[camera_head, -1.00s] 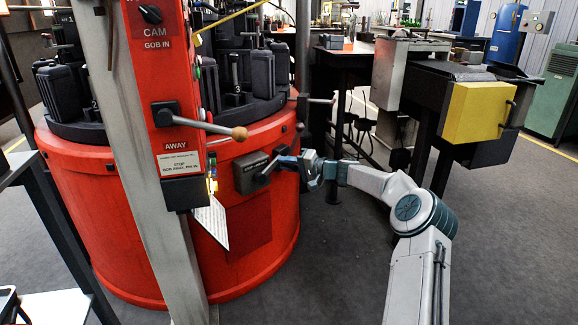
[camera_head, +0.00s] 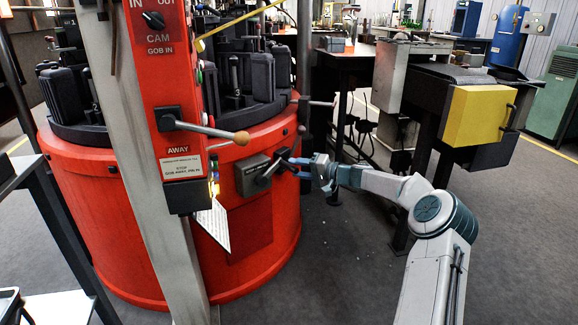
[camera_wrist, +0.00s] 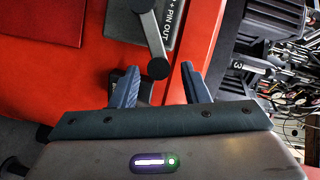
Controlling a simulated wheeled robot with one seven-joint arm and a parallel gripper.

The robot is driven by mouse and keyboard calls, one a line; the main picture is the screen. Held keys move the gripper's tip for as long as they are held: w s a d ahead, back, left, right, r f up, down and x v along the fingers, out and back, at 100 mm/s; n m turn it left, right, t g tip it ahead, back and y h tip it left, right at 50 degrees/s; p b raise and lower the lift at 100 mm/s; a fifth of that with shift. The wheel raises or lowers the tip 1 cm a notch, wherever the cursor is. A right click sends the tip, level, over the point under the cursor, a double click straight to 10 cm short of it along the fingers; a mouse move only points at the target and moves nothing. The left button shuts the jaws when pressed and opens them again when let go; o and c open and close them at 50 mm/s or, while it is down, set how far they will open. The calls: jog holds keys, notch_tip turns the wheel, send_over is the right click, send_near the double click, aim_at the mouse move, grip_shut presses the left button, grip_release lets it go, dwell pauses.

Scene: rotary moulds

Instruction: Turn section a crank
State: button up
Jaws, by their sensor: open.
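In the wrist view the crank (camera_wrist: 147,22) is a grey arm ending in a round dark knob, over a plate lettered "PIN OUT". My gripper (camera_head: 291,169) is just right of the crank in the head view. In the wrist view my gripper (camera_wrist: 160,80) is open, with its two blue fingers apart. The knob shows in the gap near the fingertips; no finger visibly touches it. The box's lettering is too small to read in the head view.
A red control panel (camera_head: 160,90) on a grey post stands left of the crank. A lever with a wooden ball (camera_head: 242,137) sticks out above the crank box. A tilted white sheet (camera_head: 213,226) hangs below. Open floor (camera_head: 330,270) lies right of the machine.

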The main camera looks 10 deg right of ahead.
jog(key=p+v, duration=0.2)
jog(key=v, duration=0.7)
jog(key=shift+s, duration=0.3)
jog(key=shift+d, duration=0.1)
dwell(0.5)
jog(key=s+a+r+n+g+h+p, duration=0.2)
jog(key=s+a+r+g+p, duration=0.2)
jog(key=s+a+r+p, duration=0.3)
jog(key=s+a+r+n+g+h+p, duration=0.2)
jog(key=s+a+r+g+h+p, duration=0.25)
jog(key=a, duration=0.55)
jog(key=s+d+r+h+p, duration=0.1)
jog(key=s+r+h+p, duration=0.2)
jog(key=s+r+p, duration=0.8)
jog(key=s+d+r+h+p, duration=0.2)
jog(key=s+r+p, duration=0.9)
jog(key=s, duration=1)
notch_tip(320, 180, up, 2)
jog(key=shift+s+r+t+h, duration=0.2)
jog(key=shift+t+h, duration=0.25)
jog(key=shift+h, duration=0.3)
